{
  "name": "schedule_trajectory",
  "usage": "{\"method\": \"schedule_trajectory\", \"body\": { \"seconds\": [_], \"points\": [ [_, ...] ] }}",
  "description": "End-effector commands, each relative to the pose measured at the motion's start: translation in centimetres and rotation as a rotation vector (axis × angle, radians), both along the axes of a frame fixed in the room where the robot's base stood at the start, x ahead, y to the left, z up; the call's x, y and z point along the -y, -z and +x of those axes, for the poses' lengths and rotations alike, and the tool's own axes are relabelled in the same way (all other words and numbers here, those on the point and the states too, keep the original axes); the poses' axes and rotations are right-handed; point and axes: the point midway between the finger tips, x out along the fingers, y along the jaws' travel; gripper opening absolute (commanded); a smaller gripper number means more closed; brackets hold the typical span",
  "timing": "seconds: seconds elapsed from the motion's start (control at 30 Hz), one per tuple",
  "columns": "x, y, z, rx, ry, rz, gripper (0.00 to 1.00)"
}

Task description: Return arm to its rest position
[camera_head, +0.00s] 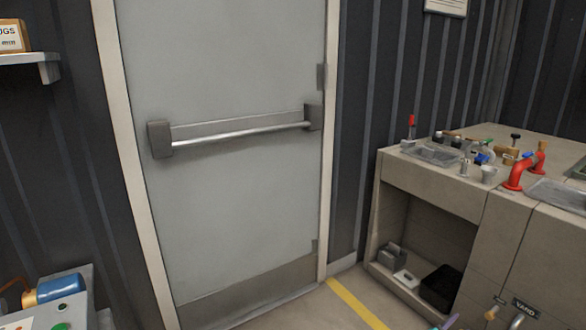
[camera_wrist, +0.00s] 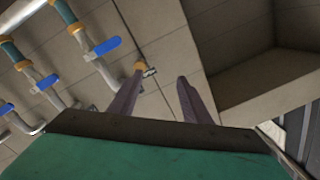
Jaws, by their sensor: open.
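My gripper (camera_wrist: 160,76) shows in the wrist view as two dark, slim fingers held apart, with nothing between them. Behind the fingers is a beige tiled panel (camera_wrist: 175,60). A pipe end with an orange-yellow collar (camera_wrist: 138,66) lies in line with the left fingertip; I cannot tell whether they touch.
Pipes with blue valve handles (camera_wrist: 105,46) run at the left of the wrist view. In the head view a closed grey door (camera_head: 225,190) with a push bar (camera_head: 240,133) stands ahead. A cluttered counter (camera_head: 435,180) is at right, a blue-tanked machine (camera_head: 58,290) at lower left.

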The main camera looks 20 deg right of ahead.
Motion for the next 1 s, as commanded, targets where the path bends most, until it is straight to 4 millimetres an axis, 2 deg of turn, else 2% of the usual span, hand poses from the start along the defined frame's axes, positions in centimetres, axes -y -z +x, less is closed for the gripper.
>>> {"method": "schedule_trajectory", "body": {
  "seconds": [0.03,0.1,0.37,0.6,0.83,1.0],
  "points": [
    [-1.5,-1.0,1.6,-0.003,-0.027,0.002,0.44],
    [-3.7,-1.6,3.5,-0.006,-0.062,0.006,0.44],
    [-13.5,-4.4,9.4,-0.039,-0.218,0.013,0.44],
    [-24.4,-5.6,13.8,-0.133,-0.427,0.066,0.44],
    [-35.7,-5.2,15.8,-0.284,-0.658,0.147,0.44],
    [-44.1,-4.3,15.1,-0.432,-0.831,0.216,0.44]
  ]
}}
